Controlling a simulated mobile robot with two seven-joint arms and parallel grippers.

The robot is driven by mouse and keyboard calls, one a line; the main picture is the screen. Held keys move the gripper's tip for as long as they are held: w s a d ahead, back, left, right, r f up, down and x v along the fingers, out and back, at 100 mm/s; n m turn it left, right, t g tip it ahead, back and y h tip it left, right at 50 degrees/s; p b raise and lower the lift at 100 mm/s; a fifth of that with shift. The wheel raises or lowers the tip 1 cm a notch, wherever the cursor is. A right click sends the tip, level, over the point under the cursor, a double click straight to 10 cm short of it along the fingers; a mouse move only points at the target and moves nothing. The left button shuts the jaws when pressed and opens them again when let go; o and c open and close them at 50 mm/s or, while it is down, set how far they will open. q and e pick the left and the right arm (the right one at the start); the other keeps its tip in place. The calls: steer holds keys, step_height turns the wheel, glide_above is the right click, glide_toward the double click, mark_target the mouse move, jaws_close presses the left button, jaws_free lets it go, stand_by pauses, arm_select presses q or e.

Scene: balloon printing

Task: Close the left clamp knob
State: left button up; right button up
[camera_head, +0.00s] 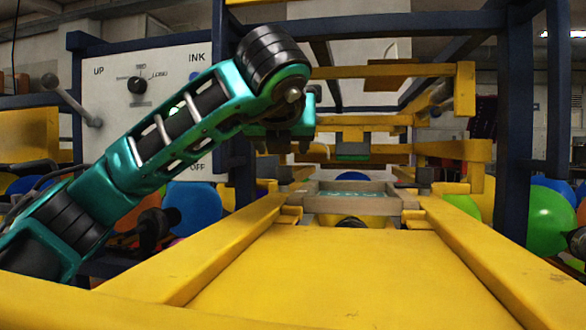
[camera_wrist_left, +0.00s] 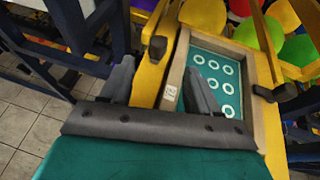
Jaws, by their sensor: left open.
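A wooden screen frame (camera_head: 408,199) with a teal mesh stands at the far end of the yellow machine bed. In the left wrist view, the wooden frame (camera_wrist_left: 178,66) shows its teal mesh with white rings. A black clamp knob (camera_wrist_left: 157,47) sits on a yellow bar at the frame's left side. My left gripper (camera_head: 285,150) hangs near the frame's left end in the head view. In the left wrist view my left gripper (camera_wrist_left: 160,86) is open, with its fingers apart and the yellow bar showing between them. Contact with the knob cannot be told. My right gripper is not in view.
Dark blue posts (camera_head: 515,120) and yellow beams (camera_head: 390,71) surround the frame. A white panel (camera_head: 115,105) with levers is at left. Another black knob (camera_wrist_left: 283,92) is at the frame's right side. Balloons (camera_head: 548,220) lie at both sides. The yellow bed (camera_head: 320,280) in front is clear.

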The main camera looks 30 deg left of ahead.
mark_target(284, 166)
arm_select(q)
steer(key=x, duration=1.2)
steer(key=shift+f, duration=0.1)
steer(key=shift+c, duration=0.2)
steer(key=c, duration=0.9)
